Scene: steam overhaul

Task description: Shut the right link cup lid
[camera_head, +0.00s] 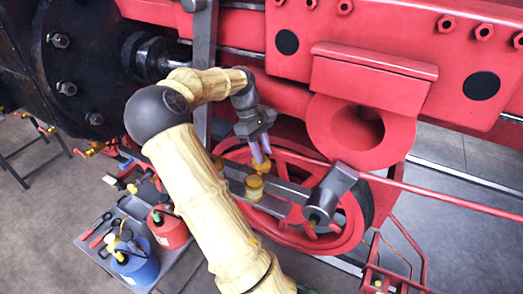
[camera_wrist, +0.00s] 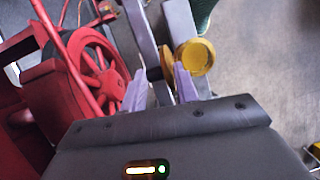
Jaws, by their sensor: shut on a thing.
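The right link cup (camera_head: 254,190) is a small yellow cup on the grey rod in front of the red wheel. In the wrist view its round yellow cup (camera_wrist: 201,58) faces the camera. Its yellow lid (camera_head: 262,165) stands up on the far side of the cup; in the wrist view the lid (camera_wrist: 167,62) shows nearly edge-on. My gripper (camera_head: 261,151) reaches down from above, its pale purple fingertips at the lid. It is shut on the lid, though the exact contact is partly hidden. The wrist view shows both fingers (camera_wrist: 160,82) beside the lid.
Another yellow cup (camera_head: 218,163) sits farther left, partly behind my arm. The red wheel (camera_head: 295,225) and grey rod end (camera_head: 331,193) are close by. A red frame (camera_head: 370,75) overhangs behind. A tray (camera_head: 110,228) holds blue and red cans at lower left.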

